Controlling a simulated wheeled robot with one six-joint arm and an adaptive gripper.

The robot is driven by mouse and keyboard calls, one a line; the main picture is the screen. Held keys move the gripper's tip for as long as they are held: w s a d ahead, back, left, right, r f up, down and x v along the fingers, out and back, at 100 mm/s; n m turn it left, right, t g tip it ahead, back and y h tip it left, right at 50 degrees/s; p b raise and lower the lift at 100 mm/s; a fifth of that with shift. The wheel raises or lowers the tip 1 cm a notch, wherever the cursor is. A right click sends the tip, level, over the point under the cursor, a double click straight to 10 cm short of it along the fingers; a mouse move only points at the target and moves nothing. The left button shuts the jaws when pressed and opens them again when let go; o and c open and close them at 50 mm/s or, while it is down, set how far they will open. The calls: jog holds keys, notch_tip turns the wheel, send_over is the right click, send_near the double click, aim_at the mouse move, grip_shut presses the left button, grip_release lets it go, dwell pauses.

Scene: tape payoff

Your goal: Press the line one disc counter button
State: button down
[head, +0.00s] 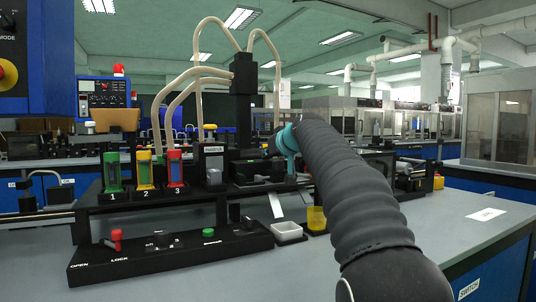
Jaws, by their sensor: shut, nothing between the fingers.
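A black machine stands on the grey bench (400,235). It bears a green unit (113,172) marked 1, a yellow unit (145,170) marked 2 and a red unit (176,168) marked 3. The sloping front panel (172,256) has a red lever (116,240) beside OPEN and LOCK, small dark controls in the middle and a green button (208,233). The panel's smaller lettering is too small to read, so I cannot tell which control is the line one disc counter button. My arm reaches in from the lower right to the machine's right part. My gripper is hidden beyond the arm.
A white tray (288,232) and a yellow cup (317,218) stand right of the panel, near my arm. Pale tubes (201,72) arch above the coloured units. The bench right of my arm is mostly clear, with a white label (486,214).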

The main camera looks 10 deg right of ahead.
jog(key=shift+w+r+p, duration=0.1)
jog(key=shift+r+p, duration=2.05)
jog(key=b+v, duration=0.2)
jog(key=v, duration=0.6)
jog(key=shift+d, duration=0.1)
jog(key=shift+v, duration=0.85)
